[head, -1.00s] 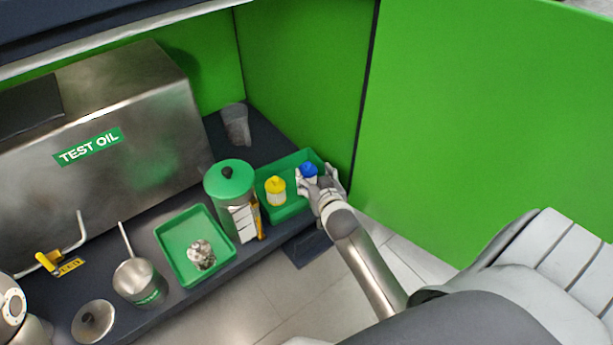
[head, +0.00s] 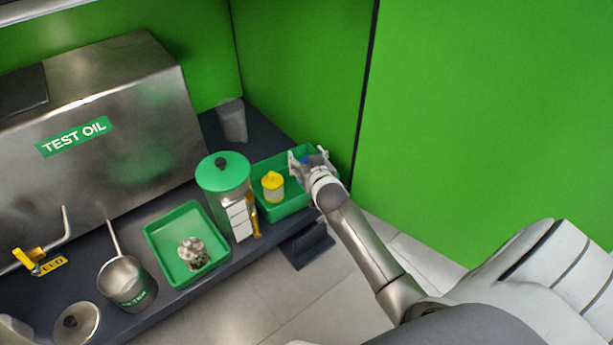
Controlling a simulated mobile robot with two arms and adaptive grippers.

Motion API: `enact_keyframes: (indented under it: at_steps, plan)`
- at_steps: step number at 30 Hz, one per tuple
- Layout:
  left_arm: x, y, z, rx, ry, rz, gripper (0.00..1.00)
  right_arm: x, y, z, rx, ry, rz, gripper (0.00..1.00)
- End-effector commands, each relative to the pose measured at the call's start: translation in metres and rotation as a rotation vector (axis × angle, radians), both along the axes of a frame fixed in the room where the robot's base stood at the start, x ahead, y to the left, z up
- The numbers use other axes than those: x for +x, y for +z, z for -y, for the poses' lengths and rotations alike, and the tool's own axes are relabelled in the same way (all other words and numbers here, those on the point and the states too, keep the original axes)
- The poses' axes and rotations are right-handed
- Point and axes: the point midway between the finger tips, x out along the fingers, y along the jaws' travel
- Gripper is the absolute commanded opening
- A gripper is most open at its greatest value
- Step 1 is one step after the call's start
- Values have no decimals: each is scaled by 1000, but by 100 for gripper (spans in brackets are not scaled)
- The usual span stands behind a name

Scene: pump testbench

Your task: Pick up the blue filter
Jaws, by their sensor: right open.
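The blue filter (head: 304,160) stands in the green tray (head: 282,209) at the right end of the dark bench. Only a bit of its blue top shows; my right gripper hides the rest. My right gripper (head: 308,158) is open, with its fingers at the blue filter. I cannot tell whether they touch it. A yellow-capped filter (head: 273,187) stands in the same tray, left of the gripper. My left gripper is not clearly in view.
A green-lidded canister (head: 223,174) stands just left of the tray. A second green tray (head: 163,246) holds a metallic part (head: 193,254). A grey cup (head: 232,121) stands behind. Green walls close off the back and right. A metal pot (head: 125,281) is at left.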

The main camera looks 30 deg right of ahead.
Motion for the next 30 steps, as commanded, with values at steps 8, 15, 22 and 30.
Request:
enact_keyframes:
  at_steps: [8, 15, 22, 30]
  plan:
    - [-2, 1, 0, 0, 1, 5, 41, 2, 0, 1, 0, 0, 0, 63]
    - [-2, 1, 0, 0, 1, 5, 41, 2, 0, 1, 0, 0, 0, 37]
    - [-2, 1, 0, 2, 0, 5, 41, 2, 0, 1, 1, 1, 1, 13]
    - [-2, 2, 0, 2, 0, 6, 41, 2, 1, 0, 1, 1, 1, 13]
